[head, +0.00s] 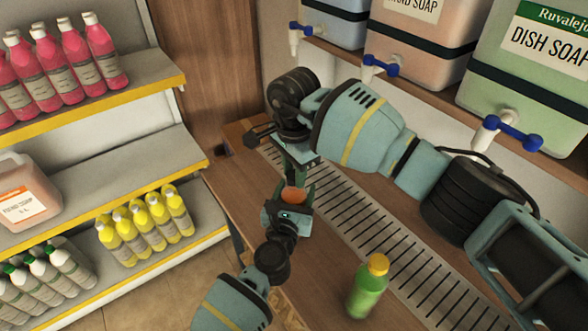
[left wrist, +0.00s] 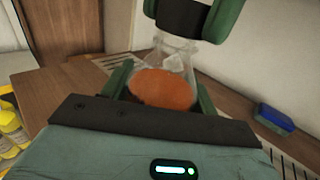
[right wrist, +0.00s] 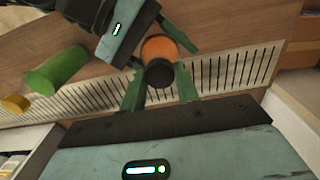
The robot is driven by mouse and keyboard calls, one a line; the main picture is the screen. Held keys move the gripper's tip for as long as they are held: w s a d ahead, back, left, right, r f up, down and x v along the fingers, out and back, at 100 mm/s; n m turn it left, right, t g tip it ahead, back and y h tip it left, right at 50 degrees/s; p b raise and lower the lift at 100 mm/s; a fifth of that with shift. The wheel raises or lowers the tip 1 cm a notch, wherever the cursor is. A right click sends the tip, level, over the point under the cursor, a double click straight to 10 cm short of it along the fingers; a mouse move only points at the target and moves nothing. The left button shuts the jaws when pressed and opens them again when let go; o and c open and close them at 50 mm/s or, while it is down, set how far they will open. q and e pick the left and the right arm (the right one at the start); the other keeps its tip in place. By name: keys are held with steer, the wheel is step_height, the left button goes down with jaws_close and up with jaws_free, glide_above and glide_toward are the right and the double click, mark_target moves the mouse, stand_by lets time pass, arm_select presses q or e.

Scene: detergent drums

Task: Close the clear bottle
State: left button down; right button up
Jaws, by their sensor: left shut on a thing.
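The clear bottle with orange liquid (left wrist: 165,88) is upright between the fingers of my left gripper (left wrist: 162,90), shut on it over the counter. In the head view the orange liquid (head: 293,195) shows between that gripper's fingers. My right gripper (right wrist: 160,82) points down from above the bottle. A black cap (right wrist: 158,74) sits between its fingertips, which appear shut on it. In the left wrist view the cap (left wrist: 183,16) is right over the bottle's mouth. I cannot tell whether cap and neck touch.
A green bottle with yellow cap (head: 368,287) stands on the wooden counter beside the slotted drain grate (head: 395,255). Big drums with blue taps (head: 512,135) overhang the right side. Shelves of pink bottles (head: 65,65) and yellow bottles (head: 145,228) stand left. A blue-green object (left wrist: 275,118) lies near the wall.

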steer(key=c, duration=0.6)
steer(key=m, duration=0.9)
steer(key=shift+m, duration=0.4)
steer(key=m, duration=1.1)
steer(key=shift+m, duration=0.3)
steer(key=o, duration=1.2)
step_height(320, 180, up, 12)
